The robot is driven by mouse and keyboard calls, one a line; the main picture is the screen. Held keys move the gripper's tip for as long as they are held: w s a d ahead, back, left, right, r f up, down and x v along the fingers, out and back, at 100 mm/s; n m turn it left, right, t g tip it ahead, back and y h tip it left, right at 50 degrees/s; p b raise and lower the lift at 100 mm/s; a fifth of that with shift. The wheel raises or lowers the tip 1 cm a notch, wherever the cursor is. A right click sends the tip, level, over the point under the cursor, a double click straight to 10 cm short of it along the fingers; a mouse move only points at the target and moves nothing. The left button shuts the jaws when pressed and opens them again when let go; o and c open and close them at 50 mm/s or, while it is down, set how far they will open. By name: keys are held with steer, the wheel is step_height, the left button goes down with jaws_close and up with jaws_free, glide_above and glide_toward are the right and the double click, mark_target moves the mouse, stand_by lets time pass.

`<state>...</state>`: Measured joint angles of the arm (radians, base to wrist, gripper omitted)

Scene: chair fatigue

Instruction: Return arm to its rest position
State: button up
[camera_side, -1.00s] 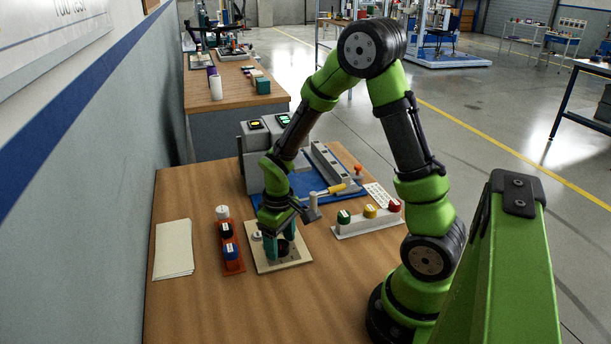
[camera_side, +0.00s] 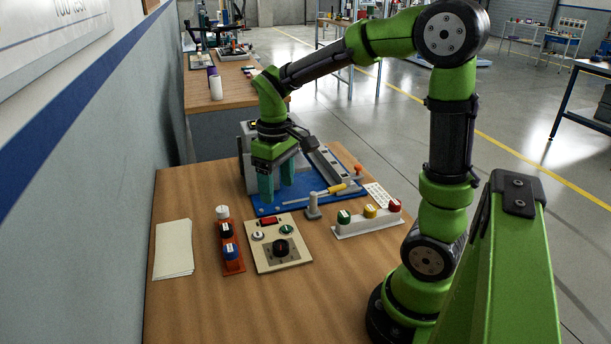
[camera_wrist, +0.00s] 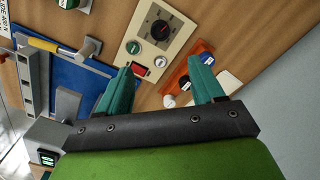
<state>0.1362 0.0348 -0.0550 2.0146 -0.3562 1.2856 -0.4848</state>
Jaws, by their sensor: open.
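My gripper (camera_side: 276,187) has two teal fingers pointing down. It is above the table, clear of the beige control panel (camera_side: 303,256), and from the side it overlaps the blue fixture base (camera_side: 267,203). In the wrist view my gripper (camera_wrist: 162,78) has its fingers wide apart with nothing between them. The panel also shows in the wrist view (camera_wrist: 176,45), beyond the fingertips.
An orange strip (camera_side: 234,266) with white, black and blue knobs lies left of the panel. A white block (camera_side: 366,223) with green, yellow and red buttons stands right. Paper sheets (camera_side: 173,250) lie at the left. A yellow-handled lever (camera_side: 336,189) crosses the fixture. The table front is clear.

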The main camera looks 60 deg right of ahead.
steer(key=shift+r, duration=0.4)
steer(key=s+a+r+m+t+y, duration=0.2)
steer(key=s+a+r+m+t, duration=0.1)
steer(key=s+a+r+t, duration=0.3)
steer(key=s+a+t, duration=0.1)
steer(key=s+a, duration=0.1)
steer(key=a, duration=0.1)
steer(key=shift+s+a, duration=0.25)
